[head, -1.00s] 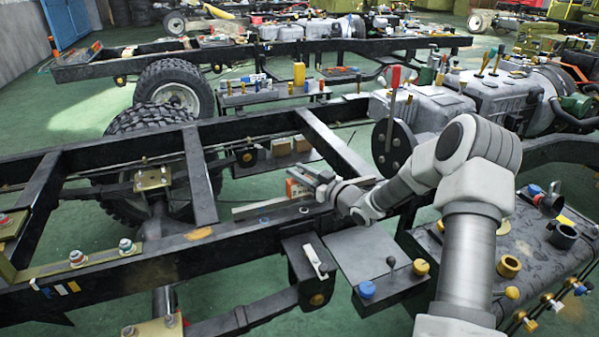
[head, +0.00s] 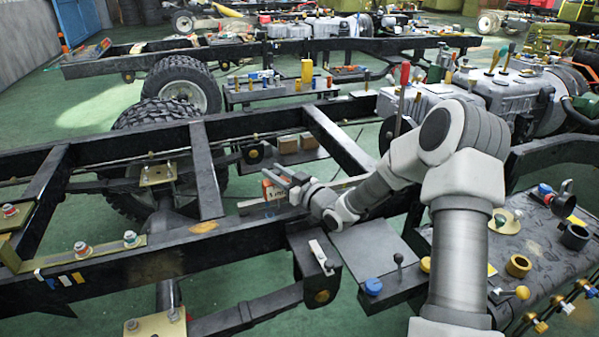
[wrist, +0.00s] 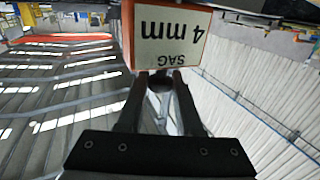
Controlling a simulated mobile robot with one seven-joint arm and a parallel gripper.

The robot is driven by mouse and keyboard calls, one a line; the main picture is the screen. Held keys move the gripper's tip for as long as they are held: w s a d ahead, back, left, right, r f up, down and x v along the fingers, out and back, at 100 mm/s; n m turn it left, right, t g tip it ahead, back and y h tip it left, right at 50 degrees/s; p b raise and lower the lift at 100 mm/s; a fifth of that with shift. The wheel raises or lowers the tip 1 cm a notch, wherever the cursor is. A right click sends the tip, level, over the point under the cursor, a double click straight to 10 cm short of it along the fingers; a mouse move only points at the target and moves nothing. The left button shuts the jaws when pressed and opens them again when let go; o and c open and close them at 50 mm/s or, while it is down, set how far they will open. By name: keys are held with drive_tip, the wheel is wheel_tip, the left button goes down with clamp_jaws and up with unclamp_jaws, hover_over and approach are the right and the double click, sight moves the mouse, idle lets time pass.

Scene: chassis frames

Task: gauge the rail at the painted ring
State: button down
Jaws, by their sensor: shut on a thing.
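My gripper (head: 287,184) is shut on an orange block gauge (head: 272,190) above the near black chassis rail (head: 160,264). In the wrist view the dark fingers (wrist: 160,78) close on the gauge (wrist: 172,38), whose white face reads "SAG 4 mm" upside down. In the head view the gauge is small and partly hidden by the gripper; I cannot tell whether it touches the rail. An orange-brown patch (head: 204,227) marks the rail's top, left of the gauge. I cannot make out a clear painted ring.
A black crossmember (head: 207,170) stands left of the gauge, another (head: 338,140) behind it. A small black box with a white lever (head: 318,256) is fixed to the rail's near side. A grey plate (head: 368,250) with a blue knob (head: 373,286) lies nearer my arm.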

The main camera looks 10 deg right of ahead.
sight(265, 183)
drive_tip(key=a, duration=0.3)
drive_tip(key=shift+s+a, duration=0.1)
drive_tip(key=shift+s, duration=0.25)
drive_tip(key=c, duration=0.6)
unclamp_jaws()
drive_tip(key=p+v, duration=0.2)
drive_tip(key=v, duration=1.5)
drive_tip(key=shift+s, duration=0.2)
drive_tip(key=shift+w, duration=0.15)
